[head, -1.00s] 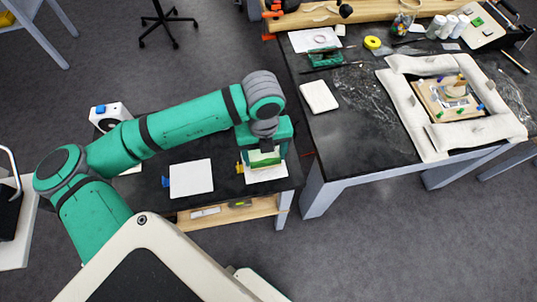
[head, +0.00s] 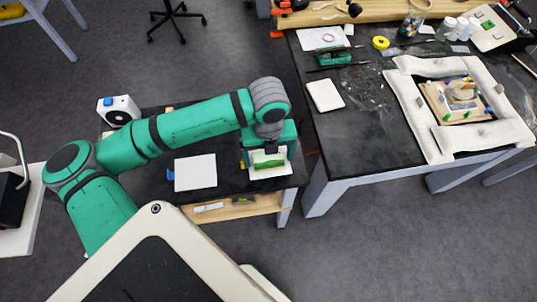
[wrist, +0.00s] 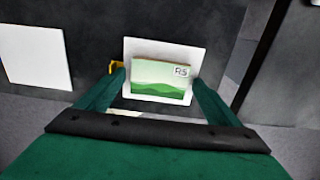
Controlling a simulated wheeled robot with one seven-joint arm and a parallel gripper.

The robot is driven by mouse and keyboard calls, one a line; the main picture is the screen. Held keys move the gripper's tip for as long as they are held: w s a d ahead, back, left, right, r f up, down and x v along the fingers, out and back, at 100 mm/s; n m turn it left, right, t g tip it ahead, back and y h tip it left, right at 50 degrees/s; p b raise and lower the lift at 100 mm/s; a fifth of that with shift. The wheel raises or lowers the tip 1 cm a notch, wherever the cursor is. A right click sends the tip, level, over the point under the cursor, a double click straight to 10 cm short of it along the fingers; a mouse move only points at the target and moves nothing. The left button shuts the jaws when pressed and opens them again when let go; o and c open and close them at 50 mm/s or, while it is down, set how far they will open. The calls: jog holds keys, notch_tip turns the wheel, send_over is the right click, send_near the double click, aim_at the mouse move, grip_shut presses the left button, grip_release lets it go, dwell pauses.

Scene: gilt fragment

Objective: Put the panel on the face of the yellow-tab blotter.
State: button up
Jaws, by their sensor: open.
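The panel (wrist: 158,84) is a small board with a green hill picture and an "R5" mark. In the wrist view it lies over the white yellow-tab blotter (wrist: 138,48) and appears to rest on its face. The yellow tab (wrist: 116,67) shows at the blotter's left edge, partly behind a finger. My gripper (wrist: 157,86) is open, with one finger on each side of the panel. The right finger is close to the panel's edge; I cannot tell whether it touches. In the head view the panel (head: 269,163) shows beneath my gripper (head: 268,158).
A second white blotter (head: 195,172) with a blue tab (head: 170,174) lies to the left on the same dark table. A white pad (head: 325,95) and a padded frame (head: 436,138) around a wooden board are on the right table. A floor gap separates the tables.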

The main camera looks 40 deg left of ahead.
aim_at(269, 160)
notch_tip(269, 160, up, 12)
jog(key=shift+r, duration=0.2)
